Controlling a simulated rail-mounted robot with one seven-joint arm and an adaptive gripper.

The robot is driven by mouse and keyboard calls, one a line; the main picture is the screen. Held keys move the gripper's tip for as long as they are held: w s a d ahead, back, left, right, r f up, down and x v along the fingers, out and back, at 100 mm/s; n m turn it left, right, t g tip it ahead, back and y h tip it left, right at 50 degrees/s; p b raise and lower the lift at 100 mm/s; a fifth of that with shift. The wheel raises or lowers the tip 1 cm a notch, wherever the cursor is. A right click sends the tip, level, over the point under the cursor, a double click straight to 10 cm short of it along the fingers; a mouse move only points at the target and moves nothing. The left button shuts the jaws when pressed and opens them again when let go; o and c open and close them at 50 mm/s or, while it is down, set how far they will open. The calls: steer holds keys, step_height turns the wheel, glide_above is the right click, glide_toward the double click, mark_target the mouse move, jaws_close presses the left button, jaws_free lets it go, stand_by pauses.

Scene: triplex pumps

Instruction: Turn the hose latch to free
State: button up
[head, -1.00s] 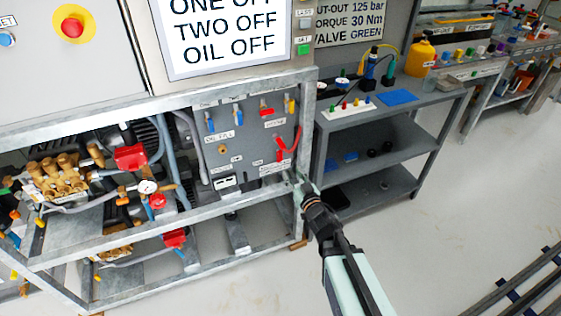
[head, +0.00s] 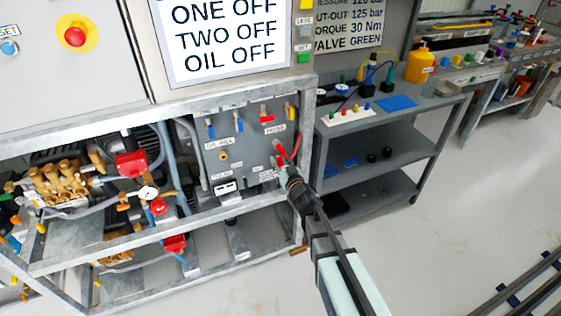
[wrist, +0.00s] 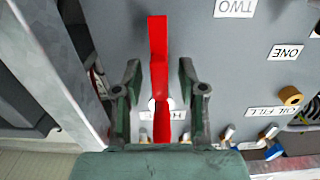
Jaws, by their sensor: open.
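In the wrist view a long red latch (wrist: 158,48) stands out from the grey panel (wrist: 222,75), upright in the picture. A white label beginning with H is partly hidden behind it. My gripper (wrist: 159,82) is open, with one dark green finger on each side of the red latch and a visible gap on both sides. In the head view my gripper (head: 283,175) is at the lower right of the grey panel, just below red parts (head: 282,152). It hides part of that corner, so the latch's outline there is unclear.
A galvanised frame post (head: 306,120) stands close to the right of my gripper. Blue, red and yellow handles line the panel's top. Brass pump parts (head: 60,180) fill the left. A grey shelf unit (head: 385,140) stands right, with open floor in front.

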jaws_close()
steer(key=shift+n+b, duration=0.3)
steer(key=n+b, duration=0.2)
steer(key=shift+f+n, duration=0.1)
steer(key=shift+n, duration=0.2)
steer(key=n+b, duration=0.3)
steer(key=n, duration=0.2)
steer(key=shift+a+b, duration=0.15)
steer(key=shift+b, duration=0.15)
steer(key=n+b, duration=0.3)
steer(key=n, duration=0.2)
steer(key=shift+f+n, duration=0.1)
steer(key=shift+n, duration=0.3)
steer(key=shift+n+b, duration=1.1)
steer(key=shift+n, duration=0.8)
